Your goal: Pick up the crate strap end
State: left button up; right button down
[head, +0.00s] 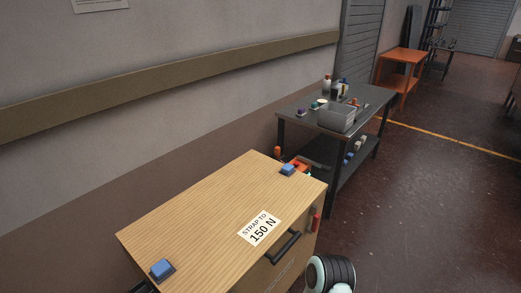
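A wooden crate (190,215) stands in the lower middle, with a white label (260,229) reading "STRAP TO 150 N" on top. A black handle (282,247) is on its front side. One blue block (161,268) sits at the near left corner and another blue block (288,169) at the far edge. An orange-red item (301,162) shows just behind the far edge, and a small red item (315,222) is at the crate's right side. I cannot tell whether either is the strap end. A white and black part of my arm shows at the bottom; neither gripper shows.
A dark metal table (376,97) with a grey bin (336,117), bottles and small items stands behind the crate. An orange table (404,55) is farther back. A wall with a rail (170,87) runs along the left. The floor at right is clear.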

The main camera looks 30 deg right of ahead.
aim_at(278, 149)
jog(key=z, duration=1.05)
jog(key=i+l+z, duration=0.15)
jog(key=z, duration=0.3)
jog(key=i+l+z, duration=0.15)
jog(key=z, duration=0.25)
jog(key=i+z, duration=0.25)
jog(key=z, duration=0.2)
jog(key=i, duration=3.4)
jog(key=i+u, duration=0.25)
jog(key=u, duration=0.15)
jog(key=i+l+u, duration=0.15)
jog(key=u, duration=0.25)
jog(key=i+l+u, duration=0.2)
jog(key=u, duration=0.2)
jog(key=i+u, duration=0.1)
jog(key=u, duration=1.75)
